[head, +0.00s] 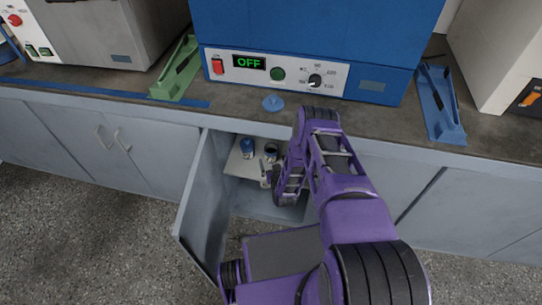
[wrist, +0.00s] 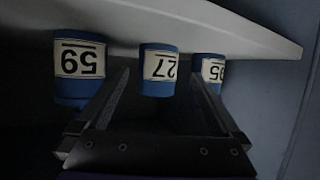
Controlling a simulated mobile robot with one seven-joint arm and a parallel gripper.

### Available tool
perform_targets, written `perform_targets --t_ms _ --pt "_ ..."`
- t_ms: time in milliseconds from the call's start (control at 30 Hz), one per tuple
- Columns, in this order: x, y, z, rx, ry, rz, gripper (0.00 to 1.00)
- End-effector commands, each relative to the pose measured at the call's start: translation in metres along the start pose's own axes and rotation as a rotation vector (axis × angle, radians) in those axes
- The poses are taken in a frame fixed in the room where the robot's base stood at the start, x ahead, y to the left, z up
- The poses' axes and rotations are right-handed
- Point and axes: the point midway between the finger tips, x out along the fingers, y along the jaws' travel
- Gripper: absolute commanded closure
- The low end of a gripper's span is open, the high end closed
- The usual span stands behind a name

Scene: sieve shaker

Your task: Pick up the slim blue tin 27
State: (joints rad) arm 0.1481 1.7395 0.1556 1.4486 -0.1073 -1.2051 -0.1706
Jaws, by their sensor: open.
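The slim blue tin 27 (wrist: 158,72) stands in the middle of the wrist view, its white label appearing upside down. My gripper (wrist: 162,88) is open, with one finger on either side of the view of this tin; I cannot tell whether the tin is fully between the fingertips. A wider blue tin (wrist: 80,70) is left of it, and another blue tin (wrist: 212,72) is to the right, partly hidden by the right finger. In the head view my gripper (head: 267,173) reaches into the open cabinet, partly hidden by my arm.
The tins stand on a pale shelf (head: 237,164), also seen in the wrist view (wrist: 225,30). A blue tin (head: 247,147) and a dark round-topped one (head: 271,152) show there. The cabinet door (head: 203,200) hangs open on the left. The counter (head: 240,108) lies above.

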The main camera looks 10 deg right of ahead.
Motion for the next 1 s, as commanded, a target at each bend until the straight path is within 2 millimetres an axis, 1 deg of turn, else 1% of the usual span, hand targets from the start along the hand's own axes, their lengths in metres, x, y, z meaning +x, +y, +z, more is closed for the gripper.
perform_targets --t_ms 67,300,400,667,700,767,900,967,1000 --pt "0.006 0.001 0.000 0.000 0.001 0.000 0.00" --pt "0.041 0.004 -0.002 0.000 0.002 0.000 0.00" --pt "0.049 0.004 -0.003 0.000 0.001 0.000 0.00" --pt "0.052 0.003 -0.004 0.000 0.000 -0.001 0.00" --pt "0.052 0.004 -0.004 0.000 0.000 -0.001 0.04" --pt "0.052 0.004 -0.004 0.000 0.000 -0.001 0.14" --pt "0.052 0.004 -0.004 0.000 0.000 0.000 0.40" --pt "0.052 0.004 -0.004 0.000 0.000 0.000 0.50" --pt "0.052 0.004 -0.004 0.000 0.000 0.000 0.58"
